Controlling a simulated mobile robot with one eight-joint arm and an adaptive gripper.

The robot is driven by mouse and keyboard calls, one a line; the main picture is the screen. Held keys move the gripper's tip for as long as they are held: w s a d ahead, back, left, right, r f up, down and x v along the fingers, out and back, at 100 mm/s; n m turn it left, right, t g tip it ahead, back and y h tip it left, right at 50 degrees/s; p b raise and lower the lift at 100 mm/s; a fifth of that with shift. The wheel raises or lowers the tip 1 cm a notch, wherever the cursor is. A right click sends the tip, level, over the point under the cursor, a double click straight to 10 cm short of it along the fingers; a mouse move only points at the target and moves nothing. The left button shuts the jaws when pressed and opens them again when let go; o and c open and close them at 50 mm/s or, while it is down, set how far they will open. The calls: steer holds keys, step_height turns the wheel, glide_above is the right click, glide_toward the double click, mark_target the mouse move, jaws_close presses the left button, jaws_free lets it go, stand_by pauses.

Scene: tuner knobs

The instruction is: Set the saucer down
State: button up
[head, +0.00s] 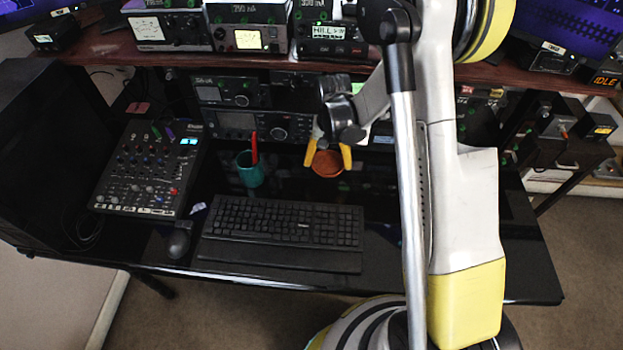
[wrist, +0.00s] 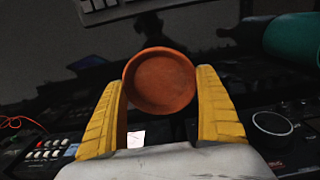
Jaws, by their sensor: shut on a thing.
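The saucer (head: 327,162) is a small round terracotta-orange dish. My gripper (head: 328,167) has its yellow fingers shut on it, one on each side. In the wrist view the saucer (wrist: 160,82) sits between the two finger ends of my gripper (wrist: 159,78), its hollow face turned to the camera. In the head view the saucer is over the glossy black desk (head: 385,187), behind the keyboard. I cannot tell the exact gap between the saucer and the desk.
A teal cup (head: 249,170) with a red item in it stands left of the saucer. A black keyboard (head: 285,222) lies in front, with a mouse (head: 180,239) and mixer (head: 148,170) to the left. Radio units (head: 262,124) stand close behind. Bare desk lies right of the saucer.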

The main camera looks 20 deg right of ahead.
mark_target(314, 180)
steer(key=a+f, duration=0.2)
steer(key=a, duration=0.1)
steer(key=shift+w+a+f+b, duration=0.15)
steer(key=shift+w+a+b, duration=0.15)
steer(key=shift+w+b, duration=0.1)
step_height(314, 180, down, 4)
steer(key=shift+a+f+b, duration=0.1)
steer(key=shift+b, duration=0.9)
